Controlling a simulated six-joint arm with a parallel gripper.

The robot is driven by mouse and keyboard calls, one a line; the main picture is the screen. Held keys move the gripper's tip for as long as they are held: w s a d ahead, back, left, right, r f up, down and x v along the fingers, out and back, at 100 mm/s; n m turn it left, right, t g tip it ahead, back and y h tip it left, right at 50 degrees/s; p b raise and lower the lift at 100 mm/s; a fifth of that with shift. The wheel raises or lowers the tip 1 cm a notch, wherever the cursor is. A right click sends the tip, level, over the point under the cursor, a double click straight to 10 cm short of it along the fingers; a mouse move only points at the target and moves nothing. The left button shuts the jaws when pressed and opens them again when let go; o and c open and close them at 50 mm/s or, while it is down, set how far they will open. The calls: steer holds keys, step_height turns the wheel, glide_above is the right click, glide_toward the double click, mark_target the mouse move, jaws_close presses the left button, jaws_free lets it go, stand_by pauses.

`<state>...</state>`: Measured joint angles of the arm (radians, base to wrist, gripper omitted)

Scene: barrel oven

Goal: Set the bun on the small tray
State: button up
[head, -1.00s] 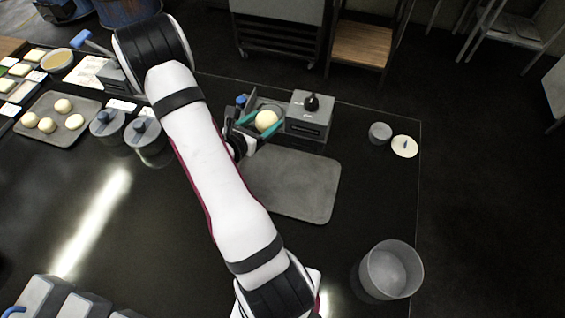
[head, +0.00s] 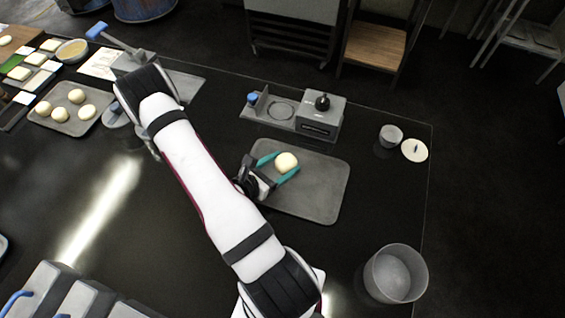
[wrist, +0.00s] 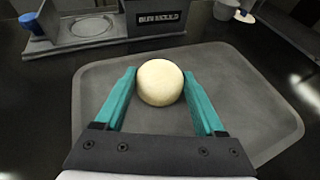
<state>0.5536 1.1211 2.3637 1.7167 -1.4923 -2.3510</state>
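A pale round bun (head: 286,161) is between the teal fingertips of my gripper (head: 284,164), which touch it on both sides. In the wrist view the bun (wrist: 160,83) is also gripped between the fingertips (wrist: 160,80). Under it is the small grey tray (head: 318,193), flat on the dark counter; it fills the middle of the wrist view (wrist: 235,105). The bun is over the tray's upper left part. I cannot tell whether it touches the surface. The rest of the tray is bare.
A grey press device (head: 318,118) with a round plate stands just behind the tray. A clear container (head: 395,274) is at the lower right, a small cup (head: 390,136) and lid (head: 414,150) at the right. Another tray (head: 68,120) with several buns is at the far left.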

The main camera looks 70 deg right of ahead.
steer(key=o, duration=0.4)
steer(key=shift+o, duration=0.2)
steer(key=shift+r, duration=0.1)
